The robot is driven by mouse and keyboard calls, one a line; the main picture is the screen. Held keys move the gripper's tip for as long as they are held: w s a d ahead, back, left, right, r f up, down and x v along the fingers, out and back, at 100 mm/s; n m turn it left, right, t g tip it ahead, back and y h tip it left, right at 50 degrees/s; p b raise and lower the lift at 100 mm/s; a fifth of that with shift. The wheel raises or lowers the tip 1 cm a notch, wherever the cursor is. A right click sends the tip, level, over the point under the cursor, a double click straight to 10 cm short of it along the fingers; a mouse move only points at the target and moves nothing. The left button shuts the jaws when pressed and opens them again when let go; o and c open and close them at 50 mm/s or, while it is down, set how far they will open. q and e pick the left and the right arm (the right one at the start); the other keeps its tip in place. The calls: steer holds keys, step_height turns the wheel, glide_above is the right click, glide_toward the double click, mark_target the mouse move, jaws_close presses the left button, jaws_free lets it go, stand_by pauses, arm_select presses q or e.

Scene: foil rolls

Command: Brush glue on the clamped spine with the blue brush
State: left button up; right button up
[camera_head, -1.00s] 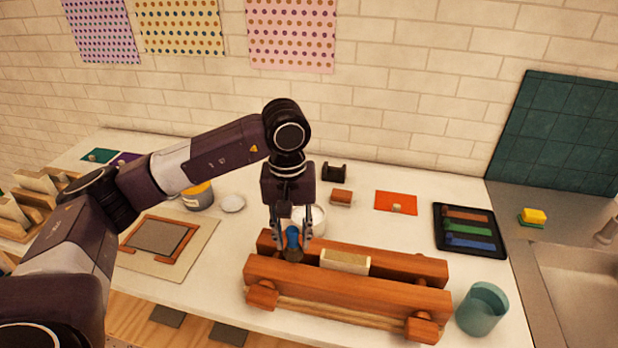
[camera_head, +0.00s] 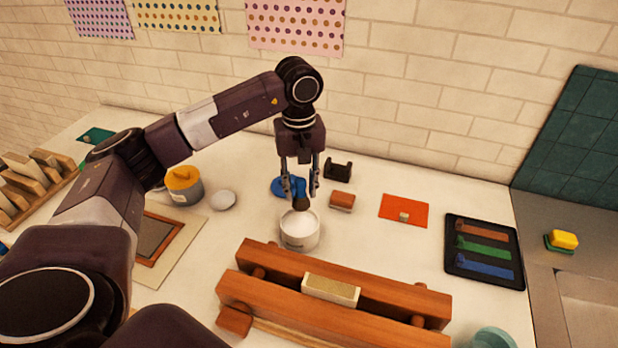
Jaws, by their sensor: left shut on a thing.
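My left gripper (camera_head: 301,190) is shut on the blue brush (camera_head: 298,184), which points down between its fingers. The brush's dark bristles (camera_head: 302,203) are at the mouth of the white glue pot (camera_head: 300,230); I cannot tell whether they touch the glue. A cream block with its spine up (camera_head: 330,290) is held between the two wooden beams of the clamp (camera_head: 390,293), nearer than the pot. A blue patch beside the fingers may be a separate thing behind them. My right gripper is not in view.
Behind the pot are a reddish block (camera_head: 342,201), a dark holder (camera_head: 338,169) and an orange card (camera_head: 404,210). A black tray (camera_head: 483,281) with coloured pieces lies right. A teal cup (camera_head: 491,338) is near the clamp's right end. A yellow-topped tin (camera_head: 184,186) stands left.

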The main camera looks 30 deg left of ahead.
mark_target(299, 210)
arm_select(q)
steer(key=f+b, duration=0.1)
steer(key=s+f+b, duration=0.1)
steer(key=f, duration=0.1)
steer(key=shift+s, duration=0.15)
steer(key=shift+f+b, duration=0.5)
steer(key=shift+f, duration=0.8)
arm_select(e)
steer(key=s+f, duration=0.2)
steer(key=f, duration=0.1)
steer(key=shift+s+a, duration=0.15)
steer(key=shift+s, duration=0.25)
arm_select(q)
steer(key=shift+f+b, duration=0.4)
steer(key=shift+f, duration=0.05)
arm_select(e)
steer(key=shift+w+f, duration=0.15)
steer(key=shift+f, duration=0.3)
arm_select(q)
steer(key=shift+f, duration=0.1)
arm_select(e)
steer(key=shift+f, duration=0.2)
arm_select(q)
steer(key=shift+r+p, duration=1.7)
steer(key=shift+r, duration=1.9)
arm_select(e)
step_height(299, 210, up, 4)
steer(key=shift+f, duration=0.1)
